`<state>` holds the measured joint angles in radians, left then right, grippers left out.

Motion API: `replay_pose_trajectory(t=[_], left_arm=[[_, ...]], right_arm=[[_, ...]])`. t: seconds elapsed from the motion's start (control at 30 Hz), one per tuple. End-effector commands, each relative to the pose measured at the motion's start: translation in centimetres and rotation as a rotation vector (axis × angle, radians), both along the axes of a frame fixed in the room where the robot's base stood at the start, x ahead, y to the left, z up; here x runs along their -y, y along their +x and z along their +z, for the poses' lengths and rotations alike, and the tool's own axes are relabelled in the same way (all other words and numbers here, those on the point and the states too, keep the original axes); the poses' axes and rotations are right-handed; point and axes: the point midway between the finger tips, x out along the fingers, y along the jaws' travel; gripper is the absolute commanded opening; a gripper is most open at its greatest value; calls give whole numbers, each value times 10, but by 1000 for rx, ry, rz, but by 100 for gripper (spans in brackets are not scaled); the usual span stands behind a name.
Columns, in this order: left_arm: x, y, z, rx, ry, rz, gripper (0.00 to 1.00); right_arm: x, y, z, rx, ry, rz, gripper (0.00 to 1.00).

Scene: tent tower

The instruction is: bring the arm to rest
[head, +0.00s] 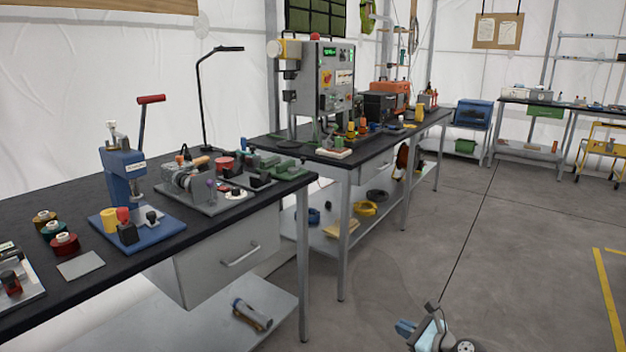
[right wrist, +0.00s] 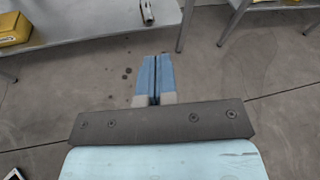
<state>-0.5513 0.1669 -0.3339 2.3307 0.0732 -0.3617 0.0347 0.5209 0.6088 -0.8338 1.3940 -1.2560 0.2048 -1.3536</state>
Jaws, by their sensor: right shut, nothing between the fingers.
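My right gripper (head: 404,328) shows at the bottom of the head view, low over the bare floor and apart from the benches. In the right wrist view its two blue fingers (right wrist: 155,78) lie side by side, shut, with nothing between them. Grey floor shows around the fingertips. My left gripper is not in view.
A black-topped workbench (head: 40,203) with a blue press (head: 124,178) stands at the left. A second bench (head: 375,155) behind it bears a grey machine (head: 325,80). A yellow case (right wrist: 12,28) lies on a shelf in the wrist view.

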Motion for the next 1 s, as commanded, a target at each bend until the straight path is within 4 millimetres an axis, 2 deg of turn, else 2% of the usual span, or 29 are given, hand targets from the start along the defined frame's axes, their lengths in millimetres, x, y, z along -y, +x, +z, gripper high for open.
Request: replay_pose_trajectory(t=[0.03,0.1,0.27,0.4,0.7,0.8,1.0], left_arm=[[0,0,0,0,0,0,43],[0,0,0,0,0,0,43],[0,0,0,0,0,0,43],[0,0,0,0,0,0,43],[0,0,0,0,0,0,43],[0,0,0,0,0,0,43],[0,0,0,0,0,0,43]], right_arm=[[-13,-18,-5,-57,101,-16,0],[-19,-35,-7,-132,231,-51,0],[-29,-78,-8,-330,550,-143,0],[-33,-125,-8,-558,891,-248,0],[-24,-250,6,-1210,1775,-568,0],[-21,-282,13,-1383,1990,-663,0],[-17,-333,28,-1653,2309,-824,0]])
